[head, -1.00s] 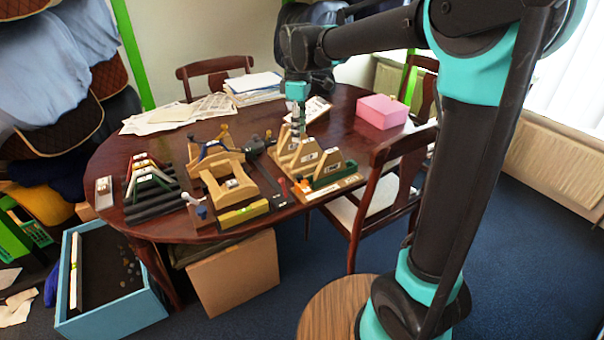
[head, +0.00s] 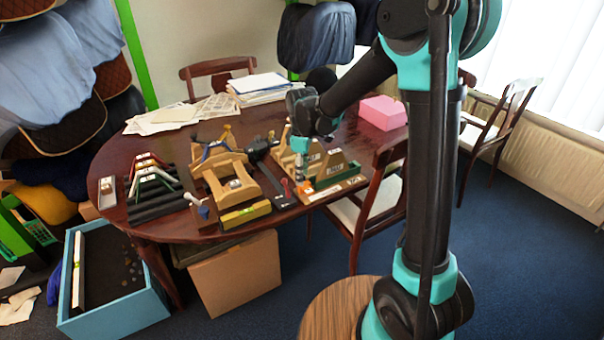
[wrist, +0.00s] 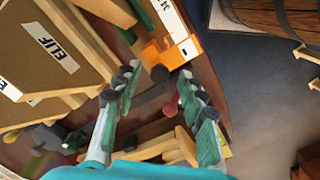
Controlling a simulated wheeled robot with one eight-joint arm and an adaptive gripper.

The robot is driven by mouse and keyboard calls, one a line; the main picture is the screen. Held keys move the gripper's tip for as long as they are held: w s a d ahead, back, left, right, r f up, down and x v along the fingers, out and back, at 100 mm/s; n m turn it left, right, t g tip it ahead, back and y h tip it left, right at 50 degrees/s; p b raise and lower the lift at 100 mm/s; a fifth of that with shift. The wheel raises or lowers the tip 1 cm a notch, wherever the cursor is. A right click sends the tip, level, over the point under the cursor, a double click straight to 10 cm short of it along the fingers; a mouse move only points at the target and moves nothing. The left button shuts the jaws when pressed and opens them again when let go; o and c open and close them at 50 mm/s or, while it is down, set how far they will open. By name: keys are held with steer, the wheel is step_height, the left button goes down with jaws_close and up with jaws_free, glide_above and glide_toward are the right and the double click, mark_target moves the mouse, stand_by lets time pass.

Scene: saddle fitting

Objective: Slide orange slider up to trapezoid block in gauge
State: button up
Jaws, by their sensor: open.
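The orange slider (wrist: 178,52) sits at the end of the gauge's white scale strip (wrist: 173,14) in the wrist view. In the head view the gauge (head: 340,188) lies at the table's front right edge, with a green piece (head: 327,176) beside its scale. The wooden trapezoid blocks (head: 331,160) stand behind it, one labelled ELIF (wrist: 55,45); which block is in the gauge is unclear. My gripper (wrist: 158,78) is open and empty, its fingertips just short of the slider. In the head view my gripper (head: 300,176) hides part of the slider.
A wooden saddle stand (head: 233,185) and a red-knobbed dark tool (head: 283,190) are left of the gauge. A pink box (head: 383,112) stands farther back. A chair (head: 372,190) is close to the table's front right edge.

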steer(key=shift+f, duration=0.1)
jaws_close()
stand_by(0.4)
steer(key=shift+w+d, duration=0.45)
steer(key=shift+d, duration=0.2)
steer(key=shift+w+d, duration=0.45)
steer(key=shift+d, duration=0.2)
jaws_free()
step_height(320, 180, up, 12)
